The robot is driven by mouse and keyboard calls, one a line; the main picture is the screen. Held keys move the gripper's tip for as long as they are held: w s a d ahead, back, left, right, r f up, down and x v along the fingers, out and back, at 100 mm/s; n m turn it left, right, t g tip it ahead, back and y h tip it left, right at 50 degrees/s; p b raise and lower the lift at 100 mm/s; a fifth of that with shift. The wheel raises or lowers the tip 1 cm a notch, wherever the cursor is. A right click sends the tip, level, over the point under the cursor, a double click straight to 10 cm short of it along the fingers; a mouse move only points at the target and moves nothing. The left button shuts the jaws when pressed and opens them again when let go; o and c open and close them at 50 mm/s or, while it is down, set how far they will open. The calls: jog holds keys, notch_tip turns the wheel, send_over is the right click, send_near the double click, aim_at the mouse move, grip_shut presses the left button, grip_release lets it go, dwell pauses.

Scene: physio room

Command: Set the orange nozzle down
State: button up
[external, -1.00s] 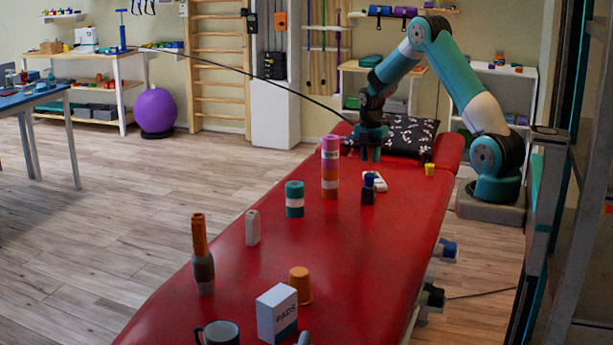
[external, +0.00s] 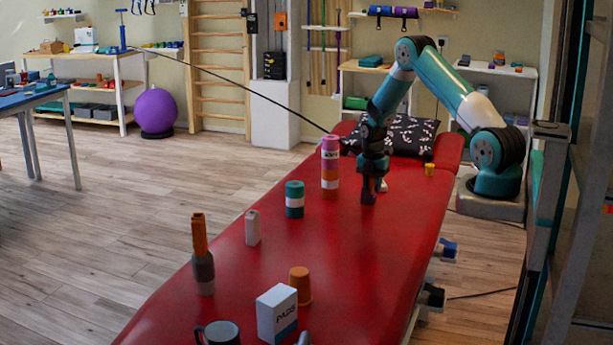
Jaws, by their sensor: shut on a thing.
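An orange nozzle (external: 199,233) stands upright on top of a grey bottle-like body (external: 204,273) at the left edge of the red treatment table (external: 345,270). My gripper (external: 370,184) is far from it, pointing down near the table's far end. A small white item (external: 382,185) shows just behind, partly covered by my gripper.
A pink-and-orange stack (external: 330,165) stands close left of my gripper. A green-and-white roll (external: 294,199), a pale small bottle (external: 252,228), an orange cup (external: 300,285), a pads box (external: 277,313) and a dark mug (external: 218,333) stand nearer. The patterned pillow (external: 405,134) lies behind.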

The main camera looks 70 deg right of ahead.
aim_at(371, 219)
notch_tip(371, 219, down, 8)
jog(key=shift+f+p, duration=0.15)
jog(key=shift+p, duration=0.3)
jog(key=shift+f, duration=0.1)
jog(key=shift+f, duration=0.15)
jog(key=o, duration=1)
jog(key=shift+c, duration=0.2)
